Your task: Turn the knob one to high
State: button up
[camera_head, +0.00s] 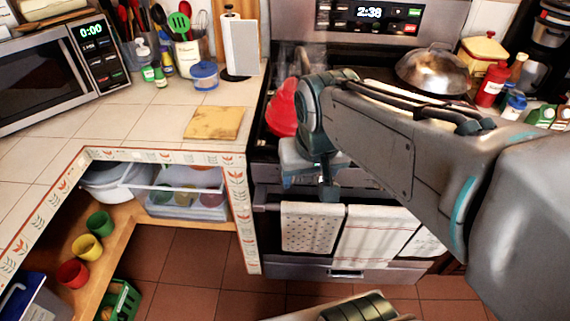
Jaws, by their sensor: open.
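The stove (263,175) stands in the middle of the view, with a dark cooktop, a rear panel with a lit clock (369,12) and an oven door below. My arm reaches in from the right across the stove. My gripper (318,182) is at the left part of the stove's front, above the oven handle, pointing down. It is open, and nothing shows between its fingers. The arm and gripper cover much of the front strip. I cannot make out knob one or its setting, nor whether the gripper touches it.
A red kettle (281,108) sits on the cooktop just left of my arm. A domed metal lid (437,72) is at the back right. Towels (312,228) hang on the oven handle.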

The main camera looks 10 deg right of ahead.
jog(key=w+a+f+m+h+b, duration=0.1)
jog(key=w+f+m+b, duration=0.1)
jog(key=w+f+b, duration=0.35)
jog(key=w+f+m+b, duration=0.1)
jog(key=w+f+b, duration=0.2)
jog(key=w+b, duration=0.5)
jog(key=shift+t, duration=0.5)
jog(key=b+x, duration=0.1)
jog(key=x, duration=0.3)
jog(key=b+x, duration=0.1)
jog(key=x, duration=0.4)
jog(key=b+x, duration=0.2)
jog(key=x, duration=0.2)
jog(key=shift+s+f, duration=0.2)
jog(key=shift+f, duration=0.1)
jog(key=shift+c, duration=0.3)
jog(key=c, duration=0.9)
